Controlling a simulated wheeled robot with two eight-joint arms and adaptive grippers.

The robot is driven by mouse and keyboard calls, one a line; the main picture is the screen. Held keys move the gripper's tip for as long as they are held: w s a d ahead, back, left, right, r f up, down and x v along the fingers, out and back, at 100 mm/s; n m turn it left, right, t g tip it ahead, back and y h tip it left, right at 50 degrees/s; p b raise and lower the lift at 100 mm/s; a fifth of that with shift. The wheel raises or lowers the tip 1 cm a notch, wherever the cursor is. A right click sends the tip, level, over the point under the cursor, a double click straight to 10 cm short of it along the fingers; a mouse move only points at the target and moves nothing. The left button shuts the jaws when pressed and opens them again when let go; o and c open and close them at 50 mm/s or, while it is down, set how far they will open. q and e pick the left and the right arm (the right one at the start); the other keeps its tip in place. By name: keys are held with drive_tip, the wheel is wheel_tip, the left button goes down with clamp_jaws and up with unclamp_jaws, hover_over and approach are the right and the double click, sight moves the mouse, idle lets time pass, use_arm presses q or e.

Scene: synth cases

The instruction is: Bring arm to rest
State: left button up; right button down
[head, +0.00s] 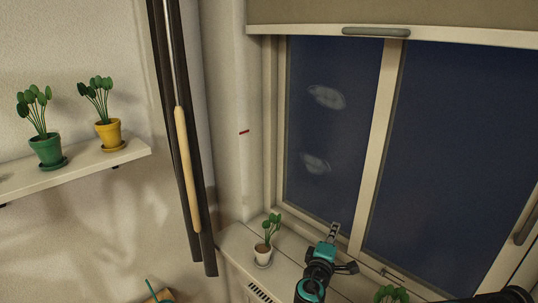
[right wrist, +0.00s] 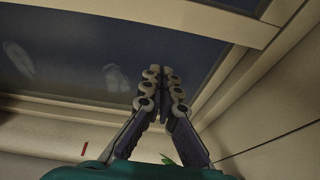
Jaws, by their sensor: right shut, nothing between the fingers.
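My right gripper (head: 334,231) is raised over the window sill in the head view, in front of the lower part of the window. In the right wrist view its two fingers (right wrist: 160,78) are together at the tips, with nothing between them, and point toward the window pane. My left gripper is not in either view.
A small plant in a white pot (head: 263,252) stands on the sill (head: 235,238), left of my right gripper. Another plant (head: 392,293) shows at the bottom edge. A shelf (head: 90,170) holds green (head: 48,150) and yellow (head: 109,135) pots. A wooden rod (head: 187,170) hangs left of the window.

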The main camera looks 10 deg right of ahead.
drive_tip(key=s+a+f+m+g+y+b, duration=0.1)
drive_tip(key=s+a+f+m+g+y, duration=0.1)
drive_tip(key=s, duration=0.6)
drive_tip(key=s+a+f+m+g+y+b, duration=0.1)
drive_tip(key=s+a+f+m+g+y, duration=0.2)
drive_tip(key=s, duration=0.6)
drive_tip(key=s+a+f+m+g+y+b, duration=0.1)
drive_tip(key=s+a+f+m+g+y, duration=0.2)
drive_tip(key=s, duration=0.5)
wheel_tip(320, 180, down, 3)
drive_tip(key=a+m+y, duration=0.1)
drive_tip(key=a+m, duration=0.1)
drive_tip(key=m, duration=0.1)
drive_tip(key=shift+s+a+r+y, duration=0.15)
drive_tip(key=shift+s+a+y, duration=0.05)
drive_tip(key=shift+s+y, duration=0.1)
